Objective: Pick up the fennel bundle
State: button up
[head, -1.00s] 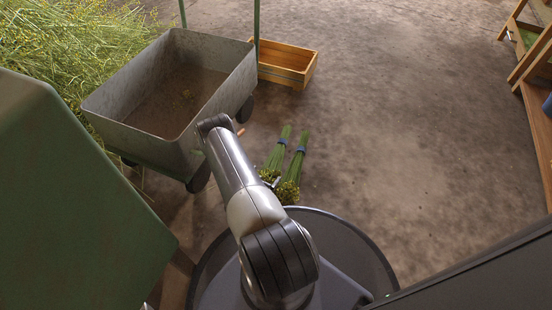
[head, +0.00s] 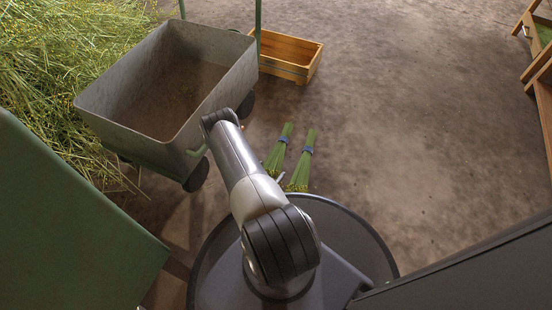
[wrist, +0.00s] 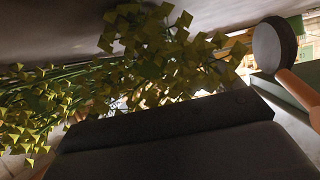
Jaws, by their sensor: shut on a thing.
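Two bundles of green stems with blue ties lie side by side on the floor in the head view, a left fennel bundle (head: 278,150) and a right one (head: 301,162). Their lower ends are partly hidden by my arm and base. In the wrist view, yellow-green flower heads (wrist: 150,45) and thin stems fill the space just beyond the dark jaw of my gripper (wrist: 168,118). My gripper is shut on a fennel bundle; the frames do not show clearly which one. In the head view the jaws are mostly hidden behind my arm.
A grey metal cart (head: 190,120) on dark wheels stands close to the left of the bundles. A wooden crate (head: 290,72) sits behind it. Cut herbs (head: 60,60) are heaped at far left. A green panel (head: 65,220) is at near left. Floor to the right is clear.

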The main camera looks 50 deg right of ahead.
jog(key=c, duration=0.3)
jog(key=shift+r, duration=0.1)
